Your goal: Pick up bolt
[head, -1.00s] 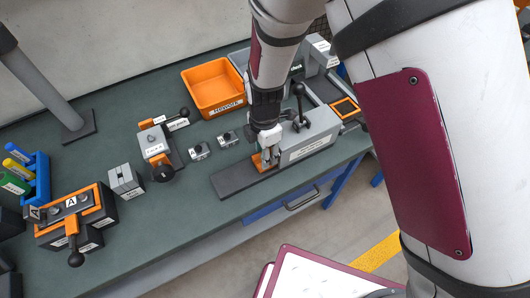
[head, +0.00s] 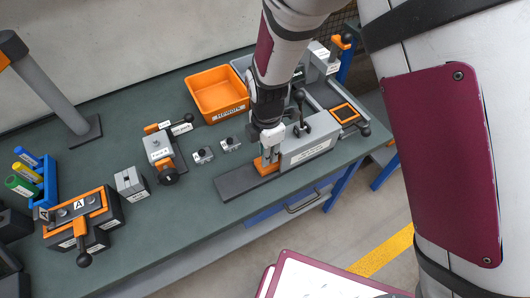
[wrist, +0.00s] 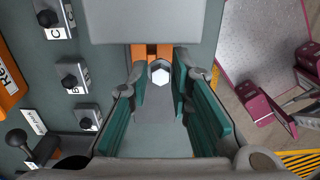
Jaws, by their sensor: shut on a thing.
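The bolt shows as a pale hexagonal head (wrist: 160,73) in the wrist view, between the teal finger pads. My gripper (wrist: 159,84) is shut on it. In the head view my gripper (head: 270,157) points down at the orange block (head: 265,167) of the grey fixture (head: 307,147); the bolt cannot be made out there. The orange block also shows behind the bolt head in the wrist view (wrist: 152,50). The bolt's shank is hidden, so I cannot tell whether it is clear of the block.
An orange bin (head: 216,93) stands behind and left of my gripper. Small grey blocks with black knobs (head: 203,155) lie to the left. A grey clamp (head: 160,149) and an orange-topped box marked A (head: 80,209) stand further left. The bench's front edge is close to the fixture.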

